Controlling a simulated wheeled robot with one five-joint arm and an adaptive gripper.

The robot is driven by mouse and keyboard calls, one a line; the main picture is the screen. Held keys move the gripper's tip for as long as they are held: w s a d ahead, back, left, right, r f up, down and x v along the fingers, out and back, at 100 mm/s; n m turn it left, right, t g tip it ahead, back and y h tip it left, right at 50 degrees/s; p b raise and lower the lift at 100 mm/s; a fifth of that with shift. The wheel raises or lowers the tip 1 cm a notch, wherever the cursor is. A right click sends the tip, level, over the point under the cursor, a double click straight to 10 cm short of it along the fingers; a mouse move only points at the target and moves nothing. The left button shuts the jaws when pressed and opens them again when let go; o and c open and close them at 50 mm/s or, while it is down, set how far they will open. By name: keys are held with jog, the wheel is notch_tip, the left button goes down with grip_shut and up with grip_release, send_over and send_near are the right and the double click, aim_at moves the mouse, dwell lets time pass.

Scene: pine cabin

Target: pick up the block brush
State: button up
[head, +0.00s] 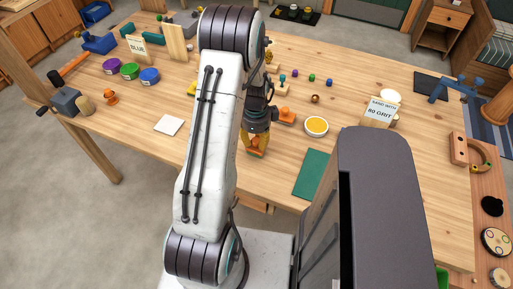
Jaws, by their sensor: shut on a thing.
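My gripper (256,137) is low over the front middle part of the wooden workbench, pointing down. It is shut on a small orange-brown thing, which I take to be the block brush (256,152). The fingers cover much of it, and its details are too small to make out. I cannot tell whether it touches the bench top or is just above it. My white arm stands in front and hides part of the bench to the left of the gripper.
The workbench (230,168) has a yellow-filled round dish (316,126), an orange piece (286,116) and a green mat (312,172) right of the gripper. A white sheet (169,125) lies to the left. Colored tubs (130,71) and a sign (380,112) stand farther off.

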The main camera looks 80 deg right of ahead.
aim_at(258, 141)
grip_shut()
jog(key=shift+r, duration=0.5)
jog(key=r, duration=0.1)
jog(key=r+b, duration=0.1)
jog(key=r, duration=0.1)
jog(key=shift+s+a+r, duration=0.2)
jog(key=shift+s+r, duration=0.05)
jog(key=shift+s, duration=0.15)
jog(key=s+a+r+b, duration=0.1)
jog(key=s+a+r, duration=0.4)
jog(key=s, duration=0.4)
jog(key=shift+a+r, duration=0.4)
jog(key=shift+r, duration=0.35)
jog(key=shift+o, duration=1.9)
grip_release()
grip_shut()
